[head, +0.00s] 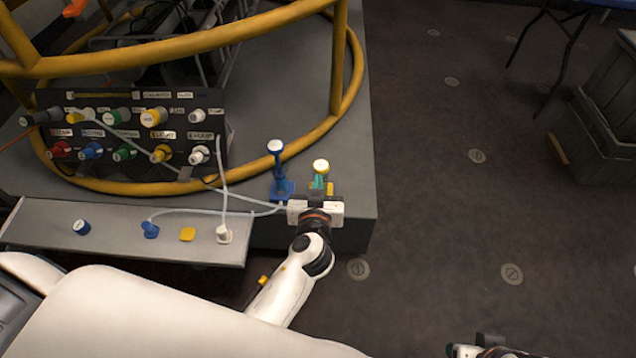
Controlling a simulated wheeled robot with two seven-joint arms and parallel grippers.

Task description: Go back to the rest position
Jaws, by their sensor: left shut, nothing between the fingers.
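My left gripper (317,194) is shut and empty at the right end of the grey platform, in front of a yellow post with a white top (321,167). Its arm comes in from the lower left. A blue post with a white top (276,165) stands just left of the gripper. The gripper hides the foot of the yellow post. Part of my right gripper (490,348) shows at the bottom edge; its fingers cannot be made out.
A dark connector panel (135,128) with coloured plugs stands inside a yellow tube frame (190,48). A grey shelf (112,240) holds a blue plug (150,230) and a white plug (224,234), with pale cables. A crate (604,125) stands at right; the floor between is clear.

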